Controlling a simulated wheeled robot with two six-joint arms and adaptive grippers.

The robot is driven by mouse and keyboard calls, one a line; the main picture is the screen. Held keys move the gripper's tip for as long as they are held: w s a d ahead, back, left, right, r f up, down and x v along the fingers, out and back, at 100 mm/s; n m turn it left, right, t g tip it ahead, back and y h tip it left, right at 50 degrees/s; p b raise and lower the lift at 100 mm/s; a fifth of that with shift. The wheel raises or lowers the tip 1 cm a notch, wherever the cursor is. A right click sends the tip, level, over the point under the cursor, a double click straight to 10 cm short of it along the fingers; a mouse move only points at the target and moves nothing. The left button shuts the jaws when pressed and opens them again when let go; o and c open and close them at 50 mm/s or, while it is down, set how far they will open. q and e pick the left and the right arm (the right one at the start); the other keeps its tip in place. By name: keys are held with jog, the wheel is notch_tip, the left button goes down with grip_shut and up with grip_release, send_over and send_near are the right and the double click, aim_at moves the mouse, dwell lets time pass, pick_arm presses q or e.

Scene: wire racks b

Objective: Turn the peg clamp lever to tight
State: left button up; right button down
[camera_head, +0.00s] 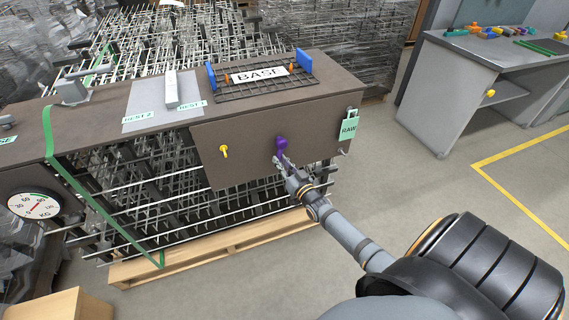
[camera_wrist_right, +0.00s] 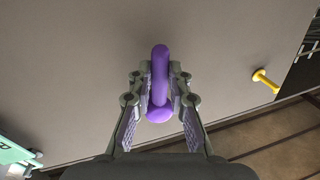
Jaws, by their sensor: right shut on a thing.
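A purple lever (camera_head: 281,144) sits on the brown front panel (camera_head: 235,125) of the bench. In the right wrist view the lever (camera_wrist_right: 160,60) is a rounded bar with a round knob at its lower end. My right gripper (camera_head: 282,160) is at the panel, with its fingers on both sides of the lever, shut on it. A yellow peg (camera_head: 224,152) sticks out of the same panel to the left; it is at the right in the wrist view (camera_wrist_right: 265,80). I cannot read any tight mark. My left gripper is not in view.
A green RAW tag (camera_head: 349,128) hangs at the panel's right end. On the bench top are a wire rack with a BASE label (camera_head: 262,75) and a grey rest plate (camera_head: 150,112). A dial (camera_head: 33,205) is at left. Floor at right is clear up to a grey table (camera_head: 425,105).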

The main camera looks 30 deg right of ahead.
jog(key=m, duration=0.1)
jog(key=a+m, duration=0.2)
jog(key=m, duration=0.1)
jog(key=shift+w+r+t+b, duration=0.25)
jog(key=shift+r+t+b, duration=0.05)
jog(key=shift+t+b, duration=0.1)
jog(key=m, duration=0.1)
jog(key=a+m, duration=0.1)
jog(key=r+m+h, duration=0.1)
jog(key=m, duration=0.1)
jog(key=shift+w+a+r, duration=0.1)
jog(key=shift+w+a, duration=0.05)
jog(key=shift+a, duration=0.15)
jog(key=m, duration=0.1)
jog(key=r+m, duration=0.1)
jog(key=m, duration=0.1)
jog(key=a+m+h, duration=0.1)
jog(key=shift+w+r+t, duration=0.15)
jog(key=shift+r+t, duration=0.15)
jog(key=shift+r, duration=0.1)
jog(key=shift+w+a+r+m+h+p, duration=0.1)
jog(key=shift+r+m+h+p, duration=0.2)
jog(key=shift+m, duration=0.65)
jog(key=shift+s+a+r+m+h+p, duration=0.2)
jog(key=shift+r+m, duration=0.25)
jog(key=shift+m, duration=0.45)
jog(key=shift+w+a+r+m+h+p, duration=0.1)
jog(key=shift+w+r+m+h+p, duration=0.2)
jog(key=shift+m, duration=0.65)
jog(key=shift+s+r, duration=0.1)
